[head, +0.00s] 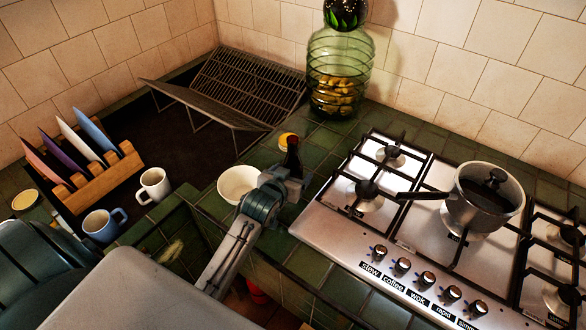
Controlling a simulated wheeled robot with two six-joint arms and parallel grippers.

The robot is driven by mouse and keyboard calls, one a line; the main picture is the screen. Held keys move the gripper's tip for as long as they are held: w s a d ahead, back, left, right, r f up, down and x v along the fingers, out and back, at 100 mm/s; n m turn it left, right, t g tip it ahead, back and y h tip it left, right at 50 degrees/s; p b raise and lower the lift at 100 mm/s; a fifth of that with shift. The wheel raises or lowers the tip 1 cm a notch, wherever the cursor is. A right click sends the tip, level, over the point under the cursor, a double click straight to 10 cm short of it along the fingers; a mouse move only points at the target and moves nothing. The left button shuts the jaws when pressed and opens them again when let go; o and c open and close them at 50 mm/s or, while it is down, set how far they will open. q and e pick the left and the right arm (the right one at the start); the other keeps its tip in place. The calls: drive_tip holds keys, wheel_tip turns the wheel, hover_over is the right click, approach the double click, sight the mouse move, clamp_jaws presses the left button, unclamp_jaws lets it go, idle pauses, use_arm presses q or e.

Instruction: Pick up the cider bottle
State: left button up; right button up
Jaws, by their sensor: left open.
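The cider bottle, as far as I can tell, is the dark, slim bottle (292,156) standing on the green tiled counter left of the hob in the head view. Only its neck and upper part show; my gripper hides the lower part. My left gripper (289,183) is open at the bottle, with its arm reaching up from the lower middle. I cannot tell whether the fingers touch the bottle. My right gripper is not in view.
The steel hob (420,255) with a pot (486,205) is to the right. A large green glass jar (340,70), wire rack (240,85) and mugs (154,186) stand around.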

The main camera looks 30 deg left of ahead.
sight(291, 147)
use_arm(q)
drive_tip(key=shift+x, duration=1.05)
drive_tip(key=shift+w+f, duration=0.1)
drive_tip(key=shift+w, duration=0.3)
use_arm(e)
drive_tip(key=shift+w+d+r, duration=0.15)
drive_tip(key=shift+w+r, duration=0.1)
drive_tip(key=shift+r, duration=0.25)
use_arm(q)
drive_tip(key=shift+c, duration=0.4)
drive_tip(key=shift+s, duration=0.1)
drive_tip(key=c, duration=1.1)
drive_tip(key=shift+c, duration=0.8)
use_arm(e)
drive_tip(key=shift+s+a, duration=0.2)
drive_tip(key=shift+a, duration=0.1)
